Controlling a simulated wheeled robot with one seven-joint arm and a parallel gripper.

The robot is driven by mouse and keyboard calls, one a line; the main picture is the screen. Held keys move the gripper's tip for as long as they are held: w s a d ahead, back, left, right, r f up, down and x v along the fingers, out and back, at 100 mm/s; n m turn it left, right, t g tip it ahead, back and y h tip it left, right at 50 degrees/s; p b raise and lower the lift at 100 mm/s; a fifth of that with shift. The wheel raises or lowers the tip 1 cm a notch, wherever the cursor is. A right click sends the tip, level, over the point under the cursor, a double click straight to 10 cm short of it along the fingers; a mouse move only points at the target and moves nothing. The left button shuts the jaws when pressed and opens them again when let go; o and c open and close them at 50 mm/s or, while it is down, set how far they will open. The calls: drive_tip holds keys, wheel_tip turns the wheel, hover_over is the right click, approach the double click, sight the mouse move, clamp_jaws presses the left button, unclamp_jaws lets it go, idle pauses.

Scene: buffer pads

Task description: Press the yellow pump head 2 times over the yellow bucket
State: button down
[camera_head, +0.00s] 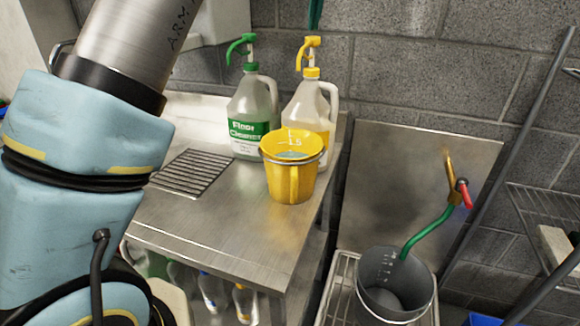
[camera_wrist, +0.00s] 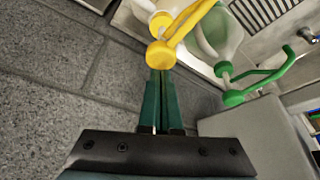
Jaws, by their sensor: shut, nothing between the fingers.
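The yellow pump head (camera_head: 311,42) sits on a white jug (camera_head: 303,107) at the back of the steel counter, its spout pointing down toward the front. The yellow bucket (camera_head: 291,183) stands in front of the jug, with some bluish liquid inside. My gripper (camera_head: 315,26) shows only as green fingertips at the top edge, just above the yellow pump head. In the wrist view the fingers (camera_wrist: 161,76) are together and empty, with their tips close to the pump head (camera_wrist: 160,54). I cannot tell whether they touch it.
A floor cleaner jug (camera_head: 250,128) with a green pump head (camera_head: 242,46) stands close to the left of the yellow one. A drain grate (camera_head: 192,172) lies to the left. A grey bucket (camera_head: 392,287) with a green hose (camera_head: 428,231) stands at the lower right. A block wall is behind.

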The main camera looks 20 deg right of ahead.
sight(313, 37)
drive_tip(key=shift+f, duration=0.1)
idle(0.5)
drive_tip(key=shift+f+b, duration=1.5)
drive_tip(key=shift+f, duration=0.7)
drive_tip(key=shift+r, duration=0.15)
wheel_tip(313, 37, up, 4)
drive_tip(key=p, duration=0.4)
drive_tip(key=shift+r+p, duration=0.15)
drive_tip(key=shift+p, duration=0.2)
